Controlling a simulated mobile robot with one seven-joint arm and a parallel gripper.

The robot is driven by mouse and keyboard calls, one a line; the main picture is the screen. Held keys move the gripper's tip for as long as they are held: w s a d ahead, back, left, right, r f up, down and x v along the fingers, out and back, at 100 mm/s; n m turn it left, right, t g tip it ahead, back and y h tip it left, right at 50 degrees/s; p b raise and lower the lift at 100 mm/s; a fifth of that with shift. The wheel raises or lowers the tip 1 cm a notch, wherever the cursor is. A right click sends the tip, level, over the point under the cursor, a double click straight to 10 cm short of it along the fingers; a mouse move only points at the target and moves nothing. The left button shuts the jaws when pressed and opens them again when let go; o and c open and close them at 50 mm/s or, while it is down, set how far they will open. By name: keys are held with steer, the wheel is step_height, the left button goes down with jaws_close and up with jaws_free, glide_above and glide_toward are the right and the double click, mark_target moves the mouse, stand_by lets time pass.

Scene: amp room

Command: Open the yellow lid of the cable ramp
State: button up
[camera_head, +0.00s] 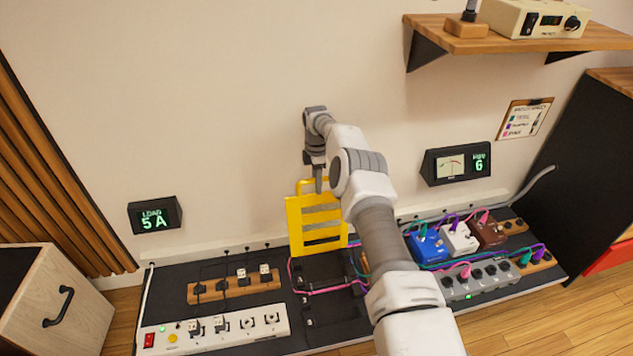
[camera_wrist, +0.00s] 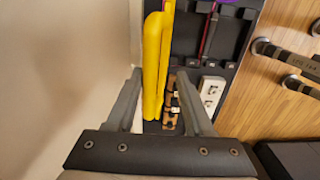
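The yellow lid (camera_head: 297,228) of the cable ramp stands nearly upright close to the wall, with slots across it and a yellow handle loop at its top. The dark cable ramp (camera_head: 325,270) lies in front of and below it, its channels uncovered with a pink cable running through. My gripper (camera_head: 318,188) is at the lid's top edge, pointing down. In the wrist view the lid (camera_wrist: 153,60) shows edge-on between my two spread fingers (camera_wrist: 158,75). The fingers are open, and a gap shows on the right side. Whether the left finger touches the lid is unclear.
Left of the ramp are a wooden socket block (camera_head: 235,287) and a white power strip (camera_head: 215,330). Several pedals, including a blue one (camera_head: 427,246), stand right of my arm. A wooden shelf (camera_head: 520,40) juts from the wall at upper right.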

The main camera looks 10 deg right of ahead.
step_height(320, 180, up, 17)
steer(key=p, duration=0.5)
steer(key=shift+w+r+p, duration=0.15)
steer(key=shift+r+p, duration=0.05)
steer(key=shift+p, duration=0.2)
steer(key=s+a+r+m+t, duration=0.1)
steer(key=s+r+m, duration=0.1)
steer(key=r, duration=0.6)
steer(key=s+a+r+m+t, duration=0.1)
steer(key=s+a+r, duration=0.15)
steer(key=r, duration=0.55)
steer(key=s+r+m+t, duration=0.1)
steer(key=s+r+m, duration=0.3)
steer(key=s+r, duration=0.7)
steer(key=s+d+r+m+t, duration=0.1)
steer(key=s+r+m, duration=0.15)
steer(key=s, duration=0.65)
steer(key=s+d+r+m, duration=0.1)
steer(key=s+m, duration=0.3)
steer(key=s, duration=0.4)
steer(key=s+f+m+t, duration=0.1)
steer(key=s+f+m, duration=0.15)
steer(key=s, duration=0.45)
steer(key=s+f+m+t, duration=0.1)
steer(key=s+f+m, duration=0.15)
steer(key=s, duration=0.45)
step_height(320, 180, up, 22)
steer(key=p, duration=2.2)
steer(key=shift+f+p, duration=0.15)
steer(key=shift+p, duration=0.2)
